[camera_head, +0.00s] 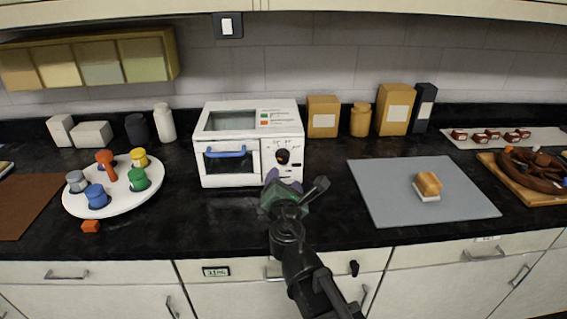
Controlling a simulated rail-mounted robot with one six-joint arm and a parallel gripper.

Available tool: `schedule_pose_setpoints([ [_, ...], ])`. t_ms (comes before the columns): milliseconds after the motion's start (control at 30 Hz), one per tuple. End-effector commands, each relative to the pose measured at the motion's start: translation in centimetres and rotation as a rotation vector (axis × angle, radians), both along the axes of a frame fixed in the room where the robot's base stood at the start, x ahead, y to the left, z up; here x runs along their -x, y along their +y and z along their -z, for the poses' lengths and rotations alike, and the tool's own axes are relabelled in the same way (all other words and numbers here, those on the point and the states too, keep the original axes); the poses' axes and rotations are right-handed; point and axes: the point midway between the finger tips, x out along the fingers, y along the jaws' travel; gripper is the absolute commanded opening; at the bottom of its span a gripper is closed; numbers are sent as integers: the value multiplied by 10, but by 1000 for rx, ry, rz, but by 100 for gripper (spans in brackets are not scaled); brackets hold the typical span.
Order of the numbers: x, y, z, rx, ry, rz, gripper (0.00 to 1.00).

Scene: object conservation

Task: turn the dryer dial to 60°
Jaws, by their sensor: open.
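The dryer (250,122) is a white box on the black counter, with a blue door handle (225,153) and a dark window in its top. Its black dial (282,156) is on the right part of the front face, with small marks around it that are too small to read. An orange-red spot shows on the dial. My gripper (284,179) is open just in front of and below the dial. It appears empty, and I cannot tell whether it touches the dial. My gripper and arm hide the dryer's lower right front.
A grey mat (385,211) with a small tan-and-white block (428,185) lies right. Tan boxes and jars stand behind right. Counter is clear between tray and dryer.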

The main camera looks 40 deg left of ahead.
Motion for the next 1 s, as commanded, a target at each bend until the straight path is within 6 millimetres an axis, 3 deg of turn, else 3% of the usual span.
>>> schedule_pose_setpoints([
  [333,-64,51,0,-2,2,4,61],
  [667,-74,57,0,-3,3,4,61],
  [1000,-74,57,0,-3,3,4,12],
])
